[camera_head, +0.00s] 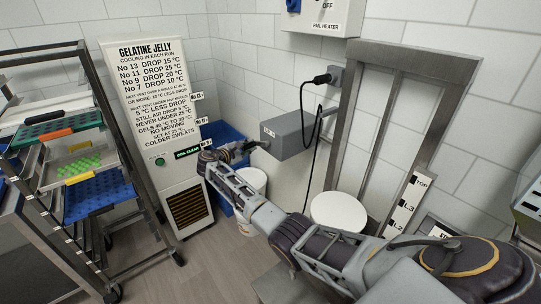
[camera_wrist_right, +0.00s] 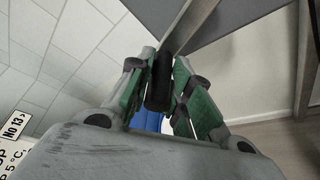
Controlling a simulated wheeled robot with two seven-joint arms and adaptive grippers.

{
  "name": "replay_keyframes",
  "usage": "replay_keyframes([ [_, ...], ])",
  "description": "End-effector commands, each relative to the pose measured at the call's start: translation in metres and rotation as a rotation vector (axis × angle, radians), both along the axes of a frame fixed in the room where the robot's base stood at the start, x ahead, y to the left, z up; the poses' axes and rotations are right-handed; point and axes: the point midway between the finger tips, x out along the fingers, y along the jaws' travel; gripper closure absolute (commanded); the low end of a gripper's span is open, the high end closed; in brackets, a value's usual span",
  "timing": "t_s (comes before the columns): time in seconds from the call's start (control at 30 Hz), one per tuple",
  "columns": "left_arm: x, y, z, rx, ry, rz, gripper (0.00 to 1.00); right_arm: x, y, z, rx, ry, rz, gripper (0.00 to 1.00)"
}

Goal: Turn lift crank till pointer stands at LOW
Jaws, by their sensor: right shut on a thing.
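The grey lift box (camera_head: 290,136) juts from the tiled wall in the head view. Its crank is at the box's left end, mostly hidden by my right gripper (camera_head: 241,149). In the right wrist view, my right gripper (camera_wrist_right: 162,92) is shut on the black crank handle (camera_wrist_right: 160,72), with a green-lined finger on each side. A grey crank arm (camera_wrist_right: 189,22) runs up from the handle. The level scale (camera_head: 404,204) by the lift frame shows TOP, L3 and L2. Its lower part is hidden by my right arm, and I cannot make out the pointer or LOW. My left gripper is not in view.
A white round lid (camera_head: 338,212) stands below the lift frame (camera_head: 344,130). A black cable (camera_head: 306,150) hangs beside the box. A tray rack (camera_head: 75,150) stands at left, with clear floor before the cooling cabinet (camera_head: 160,140).

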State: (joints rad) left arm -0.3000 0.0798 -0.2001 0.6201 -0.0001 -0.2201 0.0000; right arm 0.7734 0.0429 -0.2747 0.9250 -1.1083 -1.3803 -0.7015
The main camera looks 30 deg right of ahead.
Motion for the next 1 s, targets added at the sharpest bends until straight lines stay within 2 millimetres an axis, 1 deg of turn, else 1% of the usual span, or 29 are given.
replay_keyframes([
  [0.03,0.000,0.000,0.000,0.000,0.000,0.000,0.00,-0.001,0.000,-0.003,0.001,0.002,-0.002,0.97],
  [0.37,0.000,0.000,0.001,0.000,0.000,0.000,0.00,-0.002,-0.002,-0.002,0.000,0.001,-0.004,0.97],
  [0.47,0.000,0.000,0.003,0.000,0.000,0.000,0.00,-0.005,-0.003,-0.006,0.001,0.001,-0.004,0.97],
  [0.73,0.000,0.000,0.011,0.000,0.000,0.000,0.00,-0.019,-0.008,-0.024,-0.002,0.002,-0.006,0.97],
  [1.0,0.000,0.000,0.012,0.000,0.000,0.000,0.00,-0.021,-0.010,-0.029,-0.001,0.000,-0.008,0.97],
])
